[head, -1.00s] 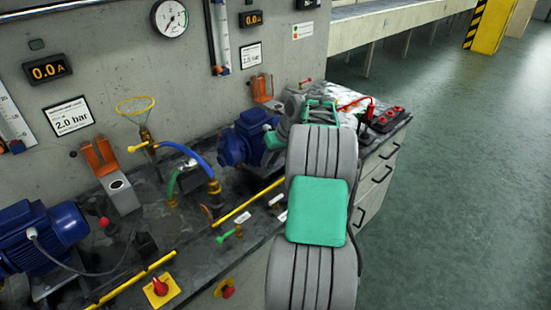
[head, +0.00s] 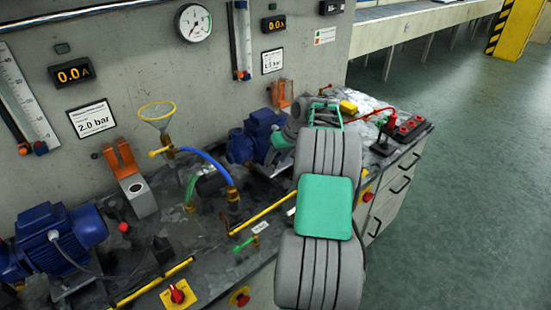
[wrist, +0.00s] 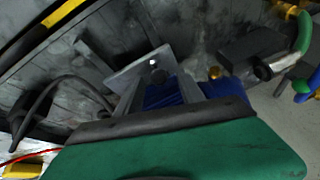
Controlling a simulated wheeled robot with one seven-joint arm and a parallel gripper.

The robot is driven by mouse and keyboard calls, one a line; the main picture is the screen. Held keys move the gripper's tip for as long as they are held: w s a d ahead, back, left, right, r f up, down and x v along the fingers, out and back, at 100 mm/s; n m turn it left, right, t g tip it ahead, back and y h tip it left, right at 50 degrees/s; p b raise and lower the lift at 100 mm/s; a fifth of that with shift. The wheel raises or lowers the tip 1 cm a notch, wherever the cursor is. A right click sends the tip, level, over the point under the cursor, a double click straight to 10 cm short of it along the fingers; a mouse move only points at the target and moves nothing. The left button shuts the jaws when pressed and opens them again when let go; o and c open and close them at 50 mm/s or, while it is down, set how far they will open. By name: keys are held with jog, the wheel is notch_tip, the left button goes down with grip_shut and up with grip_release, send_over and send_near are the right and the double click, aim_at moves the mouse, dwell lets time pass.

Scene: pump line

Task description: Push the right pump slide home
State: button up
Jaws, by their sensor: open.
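The right pump's blue motor (head: 257,135) stands on the bench near its far right end. It also shows in the wrist view as a dark blue ribbed body (wrist: 172,93) close in front of my gripper (wrist: 168,82). My gripper is open, its grey fingers reaching toward the blue body. A grey metal plate (wrist: 138,74) with a round hole lies just past the fingers; I cannot tell whether they touch it. In the head view my own arm hides the fingers and most of the slide area.
A yellow rail (head: 265,212) runs along the bench front. A funnel (head: 157,111) with blue hose and another blue motor (head: 62,238) stand to the left. A red lead runs to a black socket box (head: 405,132) at right. The floor (head: 470,210) is clear.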

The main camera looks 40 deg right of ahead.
jog(key=v, duration=0.7)
jog(key=shift+s+r, duration=0.2)
jog(key=shift+r, duration=0.1)
